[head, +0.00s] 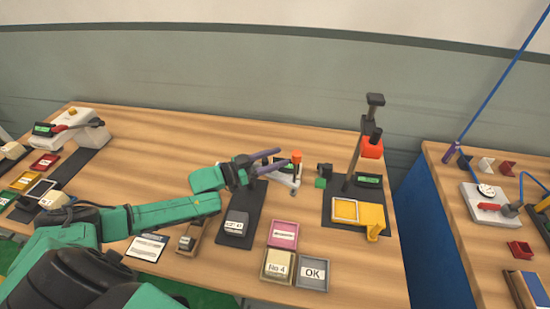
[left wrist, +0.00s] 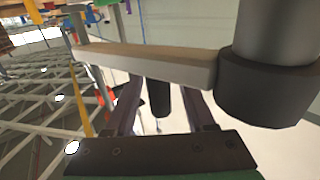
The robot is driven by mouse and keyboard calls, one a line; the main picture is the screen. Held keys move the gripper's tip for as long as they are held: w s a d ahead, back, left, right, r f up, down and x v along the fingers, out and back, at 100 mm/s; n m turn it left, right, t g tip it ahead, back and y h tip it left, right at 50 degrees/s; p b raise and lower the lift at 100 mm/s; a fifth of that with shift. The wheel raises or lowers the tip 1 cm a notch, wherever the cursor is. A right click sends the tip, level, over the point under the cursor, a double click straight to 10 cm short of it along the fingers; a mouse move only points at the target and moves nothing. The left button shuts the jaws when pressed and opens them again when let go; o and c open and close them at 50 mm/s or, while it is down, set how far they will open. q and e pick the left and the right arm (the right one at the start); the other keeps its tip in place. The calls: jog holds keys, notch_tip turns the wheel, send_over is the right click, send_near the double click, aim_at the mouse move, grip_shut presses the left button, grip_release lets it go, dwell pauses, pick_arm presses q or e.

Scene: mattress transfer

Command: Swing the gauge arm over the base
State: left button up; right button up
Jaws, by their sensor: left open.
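In the left wrist view a pale bar (left wrist: 150,62), which looks like the gauge arm, runs across to a thick dark post (left wrist: 270,85). A short dark cylinder (left wrist: 159,98) shows below the bar, between the open fingers of my left gripper (left wrist: 163,95). Whether the fingers touch anything cannot be told. My right gripper is not in view.
A taller stand (head: 357,155) with an orange block is to the right on a dark mat, by a yellow tray (head: 345,209). Pink (head: 283,234), "No 4" (head: 278,267) and "OK" (head: 313,272) trays lie in front. The table behind the stand is clear.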

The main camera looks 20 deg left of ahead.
pick_arm(q)
grip_shut()
dwell(1.4)
